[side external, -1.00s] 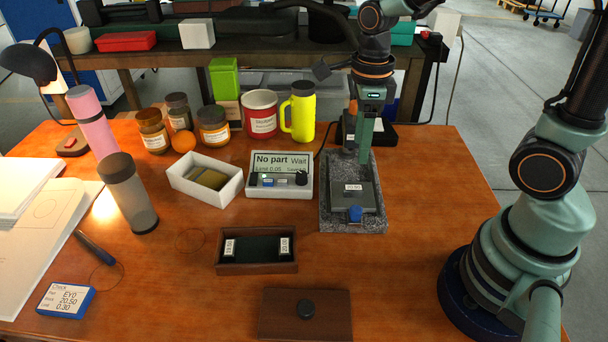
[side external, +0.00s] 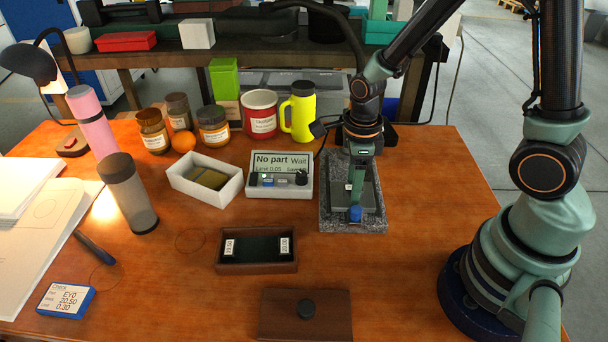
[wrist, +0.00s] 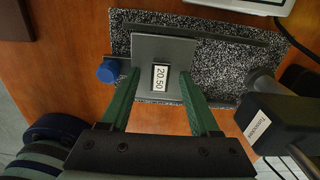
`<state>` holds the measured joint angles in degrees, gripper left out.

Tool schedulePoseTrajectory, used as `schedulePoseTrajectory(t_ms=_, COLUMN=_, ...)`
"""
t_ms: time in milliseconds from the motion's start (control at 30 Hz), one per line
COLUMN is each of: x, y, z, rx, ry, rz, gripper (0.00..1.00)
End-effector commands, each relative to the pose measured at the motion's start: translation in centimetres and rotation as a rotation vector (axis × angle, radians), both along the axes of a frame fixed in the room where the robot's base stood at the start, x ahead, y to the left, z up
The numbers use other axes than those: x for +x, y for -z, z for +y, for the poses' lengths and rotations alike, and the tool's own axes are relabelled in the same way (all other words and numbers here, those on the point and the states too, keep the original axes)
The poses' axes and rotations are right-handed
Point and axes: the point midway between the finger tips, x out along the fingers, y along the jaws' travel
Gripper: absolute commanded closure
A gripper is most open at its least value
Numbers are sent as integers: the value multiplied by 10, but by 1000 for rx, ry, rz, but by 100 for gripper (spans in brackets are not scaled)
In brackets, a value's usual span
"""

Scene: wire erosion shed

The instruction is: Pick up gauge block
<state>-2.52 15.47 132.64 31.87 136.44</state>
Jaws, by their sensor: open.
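The gauge block (wrist: 160,78), with a white label reading 20.50, is on a grey metal plate (wrist: 165,45) on the speckled granite base. My gripper (wrist: 160,74) is open in the wrist view, with one green finger on each side of the labelled block. A gap seems to show beside each finger; contact is not clear.
A blue knob (side external: 355,214) stands at the plate's near edge. Left of the base are the display reading "No part" (side external: 281,170) and an open wooden box (side external: 257,265) with two labels. A wooden lid (side external: 280,315) lies in front. A black unit (wrist: 275,122) is close right.

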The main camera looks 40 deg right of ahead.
Motion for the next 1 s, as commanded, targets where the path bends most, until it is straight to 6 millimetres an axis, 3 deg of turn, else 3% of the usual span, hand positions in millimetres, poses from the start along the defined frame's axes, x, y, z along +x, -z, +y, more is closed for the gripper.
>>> schedulePoseTrajectory(t_ms=233, x=0, y=2, z=0, rx=0, ry=0, rz=0, gripper=38)
schedulePoseTrajectory(t_ms=267, x=0, y=1, z=0, rx=0, ry=0, rz=0, gripper=45)
schedulePoseTrajectory(t_ms=400, x=0, y=1, z=0, rx=0, ry=0, rz=0, gripper=99)
schedulePoseTrajectory(t_ms=767, x=0, y=0, z=0, rx=0, ry=0, rz=-1, gripper=100)
schedulePoseTrajectory(t_ms=1000, x=1, y=-13, z=0, rx=1, ry=0, rz=-5, gripper=100)
